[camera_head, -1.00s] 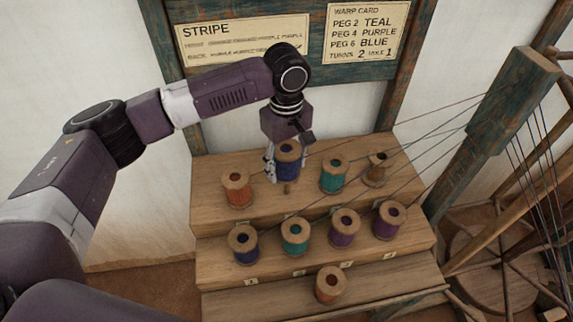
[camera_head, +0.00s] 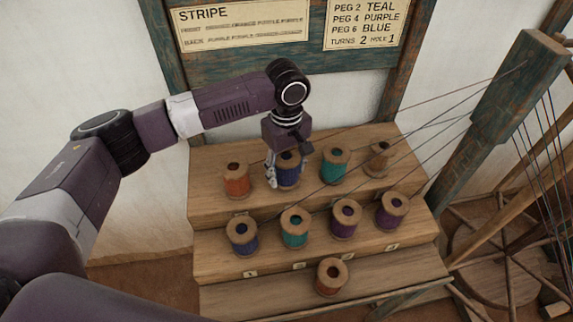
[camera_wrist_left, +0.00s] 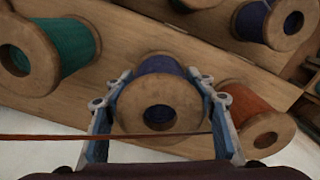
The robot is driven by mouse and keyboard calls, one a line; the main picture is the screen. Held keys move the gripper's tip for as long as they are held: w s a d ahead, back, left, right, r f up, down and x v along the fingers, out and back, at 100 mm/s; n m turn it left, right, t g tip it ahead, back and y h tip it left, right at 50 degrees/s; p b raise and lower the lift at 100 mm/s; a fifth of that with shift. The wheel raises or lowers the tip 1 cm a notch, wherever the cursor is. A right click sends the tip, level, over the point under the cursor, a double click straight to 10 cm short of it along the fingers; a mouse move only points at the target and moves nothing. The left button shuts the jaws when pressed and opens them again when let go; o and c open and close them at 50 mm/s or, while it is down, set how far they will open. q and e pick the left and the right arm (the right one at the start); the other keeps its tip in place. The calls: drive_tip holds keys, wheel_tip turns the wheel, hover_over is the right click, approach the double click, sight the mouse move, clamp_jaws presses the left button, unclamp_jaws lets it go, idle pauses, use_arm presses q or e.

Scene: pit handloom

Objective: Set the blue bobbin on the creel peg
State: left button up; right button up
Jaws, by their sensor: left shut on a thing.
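The blue bobbin (camera_head: 289,174) with wooden ends is upright in the upper row of the stepped wooden creel (camera_head: 213,209), between an orange bobbin (camera_head: 236,180) and a teal one (camera_head: 334,167). My left gripper (camera_head: 284,180) is shut on it from above, a finger on each side. The left wrist view shows the bobbin's round end and centre hole (camera_wrist_left: 160,116) between the two fingers. The peg under the bobbin is hidden, and I cannot tell whether the bobbin touches the step. My right gripper is out of view.
A bare or pale spool (camera_head: 378,158) stands right of the teal one. The lower row holds another blue bobbin (camera_head: 243,238), a teal one and two purple ones, with an orange bobbin (camera_head: 331,276) below. Threads run right to the loom post (camera_head: 510,90). Cards hang behind.

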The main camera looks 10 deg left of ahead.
sight(287, 154)
use_arm(q)
drive_tip(key=shift+f, duration=0.3)
drive_tip(key=o, duration=1.3)
drive_tip(key=o, duration=0.4)
wheel_tip(287, 154, up, 7)
drive_tip(key=p, duration=0.9)
